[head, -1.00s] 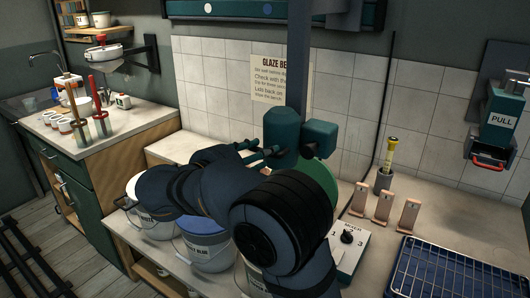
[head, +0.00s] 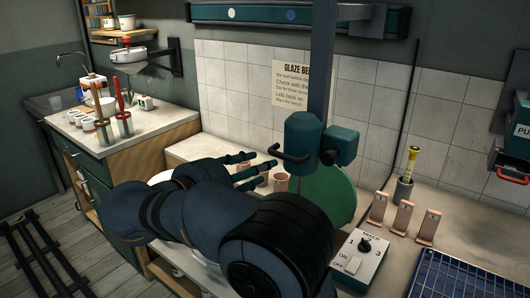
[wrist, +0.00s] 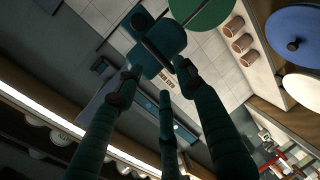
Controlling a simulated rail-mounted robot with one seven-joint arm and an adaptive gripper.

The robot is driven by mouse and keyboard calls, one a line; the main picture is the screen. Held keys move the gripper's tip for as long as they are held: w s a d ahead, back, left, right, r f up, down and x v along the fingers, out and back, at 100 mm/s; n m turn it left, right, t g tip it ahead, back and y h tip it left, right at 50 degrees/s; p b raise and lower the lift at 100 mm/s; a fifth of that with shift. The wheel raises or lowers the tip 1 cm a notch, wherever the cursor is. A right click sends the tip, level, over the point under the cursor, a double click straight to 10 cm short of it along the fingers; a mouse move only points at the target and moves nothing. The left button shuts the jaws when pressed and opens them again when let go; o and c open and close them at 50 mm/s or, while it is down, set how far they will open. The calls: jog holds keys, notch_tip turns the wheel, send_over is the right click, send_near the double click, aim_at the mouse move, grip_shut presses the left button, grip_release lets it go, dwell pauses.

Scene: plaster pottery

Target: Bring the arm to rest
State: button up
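My gripper (head: 250,171) is in front of the tiled wall, left of the teal mixer head (head: 304,137) in the head view. In the wrist view its three dark green fingers (wrist: 158,82) are spread apart, and I see nothing held between them. The teal mixer head and its dark handle show beyond the fingertips at the top of the wrist view. My dark blue arm stretches across the lower middle of the head view and hides much of the bench below.
Brown cups (head: 280,182) stand behind the fingers, beside a green disc (head: 327,196). A control box (head: 358,256), upright tan pieces (head: 402,217), a cup with a yellow-handled tool (head: 403,190) and a blue rack (head: 465,275) are to the right. A cabinet counter (head: 155,117) is at left.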

aim_at(283, 157)
jog(key=x, duration=1.2)
jog(key=shift+r, duration=0.15)
jog(key=shift+w+r+p, duration=0.1)
jog(key=shift+r+p, duration=0.5)
jog(key=shift+p, duration=0.05)
jog(key=shift+r+p, duration=0.35)
jog(key=shift+r, duration=0.15)
jog(key=shift+f, duration=0.1)
jog(key=shift+a, duration=0.15)
